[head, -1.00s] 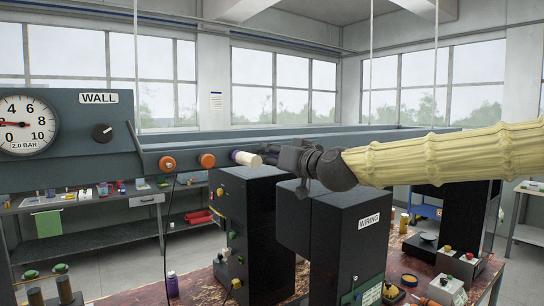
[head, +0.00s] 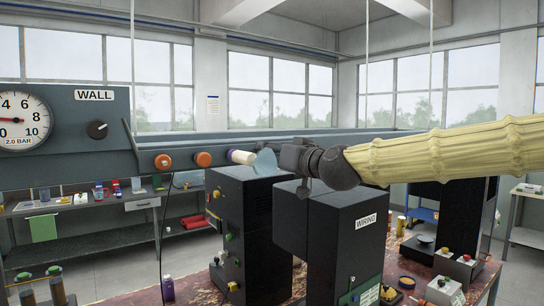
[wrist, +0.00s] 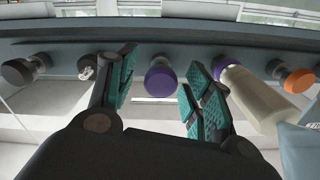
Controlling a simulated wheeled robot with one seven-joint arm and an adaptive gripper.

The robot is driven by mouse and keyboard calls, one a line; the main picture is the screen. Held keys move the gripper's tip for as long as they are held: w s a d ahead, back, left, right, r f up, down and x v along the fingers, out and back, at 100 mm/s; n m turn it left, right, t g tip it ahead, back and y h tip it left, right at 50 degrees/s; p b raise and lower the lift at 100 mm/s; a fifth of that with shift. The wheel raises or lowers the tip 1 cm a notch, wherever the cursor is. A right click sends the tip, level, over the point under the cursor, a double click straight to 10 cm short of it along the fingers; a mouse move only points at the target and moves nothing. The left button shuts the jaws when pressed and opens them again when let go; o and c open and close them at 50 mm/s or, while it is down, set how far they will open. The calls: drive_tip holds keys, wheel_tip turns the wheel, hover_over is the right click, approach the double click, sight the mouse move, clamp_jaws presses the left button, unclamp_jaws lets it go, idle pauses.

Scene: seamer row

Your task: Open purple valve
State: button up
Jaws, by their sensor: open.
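A round purple valve knob (wrist: 161,78) on a grey stem is in the middle of the wrist view, fixed to a dark rail. My gripper (wrist: 160,64) is open, with teal-padded fingers on either side of the knob. I cannot tell whether they touch it. In the head view my gripper (head: 297,156) is side-on at the rail, and it hides the knob and fingertips. A cream cylinder with a purple end (wrist: 260,95) is just right of the fingers; it also shows in the head view (head: 242,157).
Orange knobs (head: 203,159) line the rail. A dark knob (wrist: 16,72) is at left. A black WIRING box (head: 345,235) stands below my gripper.

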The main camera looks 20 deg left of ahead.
drive_tip(key=shift+d, duration=0.1)
drive_tip(key=v, duration=1.2)
